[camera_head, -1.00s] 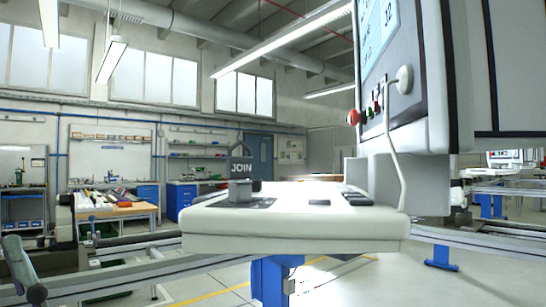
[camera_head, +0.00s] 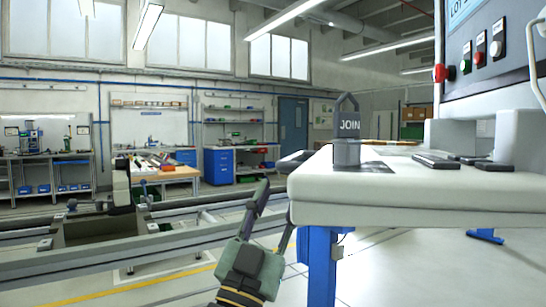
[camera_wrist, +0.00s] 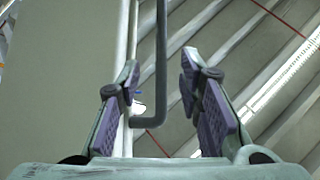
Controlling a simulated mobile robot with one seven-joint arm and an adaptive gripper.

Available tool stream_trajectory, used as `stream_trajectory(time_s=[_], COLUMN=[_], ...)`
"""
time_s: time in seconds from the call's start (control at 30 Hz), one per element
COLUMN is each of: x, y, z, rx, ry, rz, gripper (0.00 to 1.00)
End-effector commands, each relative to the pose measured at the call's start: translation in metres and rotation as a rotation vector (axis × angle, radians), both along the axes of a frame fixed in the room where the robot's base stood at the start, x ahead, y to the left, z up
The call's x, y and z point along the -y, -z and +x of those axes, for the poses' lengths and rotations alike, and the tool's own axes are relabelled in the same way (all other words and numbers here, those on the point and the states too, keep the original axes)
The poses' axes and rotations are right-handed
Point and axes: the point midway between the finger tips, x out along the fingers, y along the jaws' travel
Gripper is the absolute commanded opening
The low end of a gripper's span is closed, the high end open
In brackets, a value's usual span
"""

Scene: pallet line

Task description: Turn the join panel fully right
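The join panel (camera_head: 349,124) is a dark grey upright plate with a pointed top, marked JOIN. It stands on a grey round base (camera_head: 346,152) at the near left end of a white console (camera_head: 420,190). My gripper (camera_head: 279,198) is below and left of the panel, beside the console's left end and apart from the panel. In the wrist view my gripper (camera_wrist: 160,64) is open, its purple-padded fingers spread. A thin grey bent bar (camera_wrist: 161,65) shows between the fingers; I cannot tell what it belongs to or whether it lies within reach.
A control box with a red button (camera_head: 439,73) rises at the right above the console. Dark flat pads (camera_head: 436,161) lie on the console top. A metal rail line (camera_head: 120,255) crosses at lower left. A blue leg (camera_head: 322,265) stands under the console.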

Motion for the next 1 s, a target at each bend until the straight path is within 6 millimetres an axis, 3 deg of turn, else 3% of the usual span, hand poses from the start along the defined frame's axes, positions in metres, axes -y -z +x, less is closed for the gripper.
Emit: stream_trajectory(time_s=[0.2,0.43,0.9,1.0], x=[0.012,0.022,0.025,0.025], y=[-0.034,-0.059,-0.066,-0.066], z=[0.027,0.052,0.062,0.062], rx=[0.002,0.003,0.003,0.003], ry=[-0.001,-0.002,-0.005,-0.005], rz=[0.0,-0.002,-0.002,-0.002], gripper=[0.33,0.33,0.33,0.27])
